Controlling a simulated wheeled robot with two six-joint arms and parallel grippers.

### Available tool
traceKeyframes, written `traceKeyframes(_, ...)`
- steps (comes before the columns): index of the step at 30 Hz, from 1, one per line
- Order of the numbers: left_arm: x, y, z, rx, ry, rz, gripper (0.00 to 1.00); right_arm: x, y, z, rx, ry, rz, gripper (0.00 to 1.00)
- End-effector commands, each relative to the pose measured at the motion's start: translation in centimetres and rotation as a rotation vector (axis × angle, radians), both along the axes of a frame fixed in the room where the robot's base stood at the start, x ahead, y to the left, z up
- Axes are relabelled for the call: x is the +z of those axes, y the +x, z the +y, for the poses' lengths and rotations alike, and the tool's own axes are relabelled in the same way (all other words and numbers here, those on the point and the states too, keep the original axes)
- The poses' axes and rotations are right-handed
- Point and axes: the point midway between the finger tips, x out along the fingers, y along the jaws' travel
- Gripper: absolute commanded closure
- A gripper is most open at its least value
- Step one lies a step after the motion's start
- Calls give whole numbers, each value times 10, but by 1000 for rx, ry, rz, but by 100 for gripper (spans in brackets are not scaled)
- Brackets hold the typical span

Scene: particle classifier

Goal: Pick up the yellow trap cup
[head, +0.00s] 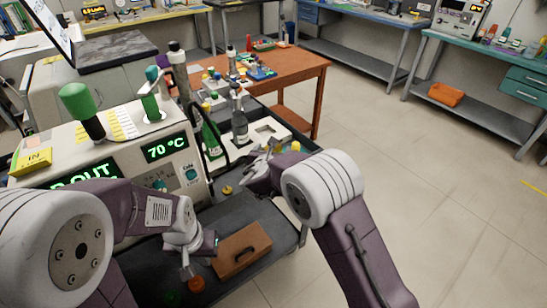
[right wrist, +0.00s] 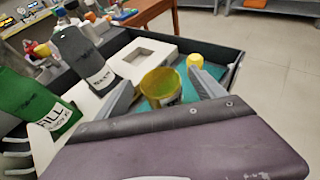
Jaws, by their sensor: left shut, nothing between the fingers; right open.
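A yellow cup (right wrist: 160,82) with a greenish inside shows in the right wrist view, between the two open fingers of my right gripper (right wrist: 164,92). I cannot tell whether the fingers touch it. A smaller yellow piece (right wrist: 195,61) stands just behind and to the right of it. In the head view, my right gripper (head: 258,168) is over the tray area beside the machine, and a yellow piece (head: 296,147) shows behind my right arm. My left gripper (head: 190,262) is shut and empty, low over the dark shelf, left of a brown box.
A green bottle (head: 212,140) and a dark bottle (head: 240,122) stand left of my right gripper, near a white holder (right wrist: 145,52) with a square opening. The brown box (head: 242,250) lies on the dark shelf. The machine (head: 150,172) reads 70 °C. Floor at right is clear.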

Motion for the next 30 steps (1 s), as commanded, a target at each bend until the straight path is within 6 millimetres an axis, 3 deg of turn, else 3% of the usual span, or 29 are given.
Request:
traceKeyframes(3, 0, 0, 0, 0, 0, 0, 100, -5, 12, -2, 0, 1, -1, 21)
traceKeyframes(10, 0, 0, 0, 0, 0, 0, 100, -5, 13, -2, 1, 0, 0, 24)
traceKeyframes(17, 0, 0, 0, 0, 0, 0, 100, -5, 13, -2, 1, 0, 0, 87)
traceKeyframes(25, 1, 0, 0, 0, 0, 0, 100, -3, 13, -2, 1, 0, -1, 87)
traceKeyframes(30, 6, 0, 0, 0, 0, 0, 100, 17, 13, -2, 1, 3, -3, 87)
